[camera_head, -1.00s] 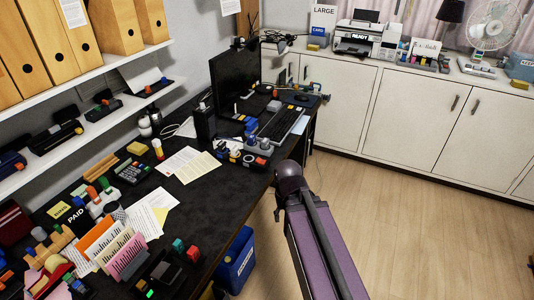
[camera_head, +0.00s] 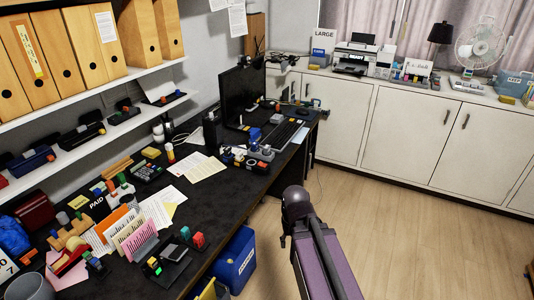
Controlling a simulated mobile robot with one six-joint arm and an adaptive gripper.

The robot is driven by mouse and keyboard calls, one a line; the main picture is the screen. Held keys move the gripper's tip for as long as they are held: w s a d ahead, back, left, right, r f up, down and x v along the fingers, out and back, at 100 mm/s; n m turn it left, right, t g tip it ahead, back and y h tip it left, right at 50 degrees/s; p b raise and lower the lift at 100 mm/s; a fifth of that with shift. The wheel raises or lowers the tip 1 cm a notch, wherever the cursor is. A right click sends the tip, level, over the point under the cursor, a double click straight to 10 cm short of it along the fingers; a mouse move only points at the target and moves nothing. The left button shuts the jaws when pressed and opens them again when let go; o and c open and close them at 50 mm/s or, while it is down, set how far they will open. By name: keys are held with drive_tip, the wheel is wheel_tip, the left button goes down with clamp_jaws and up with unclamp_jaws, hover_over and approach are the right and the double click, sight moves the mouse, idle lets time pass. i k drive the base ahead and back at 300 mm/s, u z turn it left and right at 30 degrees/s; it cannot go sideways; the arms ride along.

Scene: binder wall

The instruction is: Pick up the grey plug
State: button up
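Small grey and blue items, the likeliest place for the grey plug (camera_head: 262,154), sit in a cluster on the desk's front right part. They are too small for me to be sure which one is the plug. My arm reaches up from the bottom right over the floor, to the right of the desk and apart from the cluster. A small dark part at its far end, likely my gripper (camera_head: 284,240), hangs low beside the desk's front edge. Its fingers cannot be made out, and I see nothing held.
The black desk (camera_head: 210,207) also holds a monitor (camera_head: 242,91), a keyboard (camera_head: 282,133), papers, a card rack (camera_head: 132,233) and stamps. A blue bin (camera_head: 235,262) stands below its front edge. White cabinets (camera_head: 410,135) line the back wall. The wooden floor at right is clear.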

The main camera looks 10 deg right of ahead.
sight(266, 149)
drive_tip(key=z, duration=4.9)
drive_tip(key=i, duration=0.1)
drive_tip(key=u, duration=2.95)
drive_tip(key=i, duration=1.15)
drive_tip(key=u, duration=0.4)
